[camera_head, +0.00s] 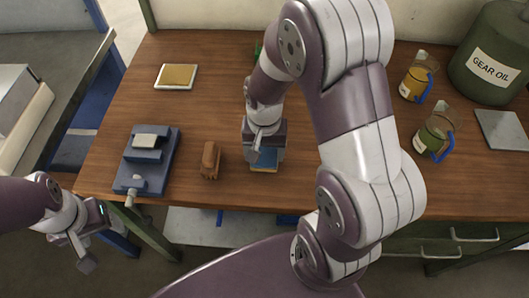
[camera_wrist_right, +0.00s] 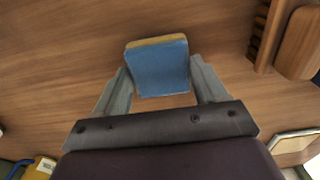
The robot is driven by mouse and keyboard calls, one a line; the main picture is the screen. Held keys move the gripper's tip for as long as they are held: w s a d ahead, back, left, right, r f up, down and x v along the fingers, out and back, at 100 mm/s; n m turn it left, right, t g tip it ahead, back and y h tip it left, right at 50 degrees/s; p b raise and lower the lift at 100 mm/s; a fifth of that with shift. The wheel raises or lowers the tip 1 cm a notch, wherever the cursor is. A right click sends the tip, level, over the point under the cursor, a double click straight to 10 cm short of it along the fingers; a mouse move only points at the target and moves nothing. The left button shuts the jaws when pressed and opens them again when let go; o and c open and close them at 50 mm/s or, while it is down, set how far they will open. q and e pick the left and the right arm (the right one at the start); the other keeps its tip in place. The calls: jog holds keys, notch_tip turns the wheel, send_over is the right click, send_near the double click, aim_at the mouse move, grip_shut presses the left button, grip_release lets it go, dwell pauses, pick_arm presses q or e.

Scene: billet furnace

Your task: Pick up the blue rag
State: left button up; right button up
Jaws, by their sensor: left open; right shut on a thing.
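The blue rag (camera_head: 264,157) is a small folded blue block with a yellowish edge near the front edge of the wooden table. In the right wrist view the rag (camera_wrist_right: 158,68) sits between the two fingers, its blue face toward the camera. My right gripper (camera_head: 263,150) points down at the table and is shut on the rag, hiding part of it in the head view. Whether the rag touches the table is hard to tell. My left gripper (camera_head: 78,246) is open and empty, off the table's front left corner.
A brown brush (camera_head: 210,160) lies just left of the rag, and a blue vise (camera_head: 148,160) stands further left. A yellow-topped pad (camera_head: 176,76) lies at the back left.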

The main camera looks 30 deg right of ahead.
notch_tip(320, 180, up, 3)
jog(key=shift+f, duration=0.1)
jog(key=s+d+r+p, duration=0.1)
jog(key=s+d+r, duration=0.4)
jog(key=s, duration=0.5)
notch_tip(320, 180, up, 2)
jog(key=shift+s+d+r, duration=0.2)
jog(key=shift+s, duration=0.05)
jog(key=shift+o, duration=0.9)
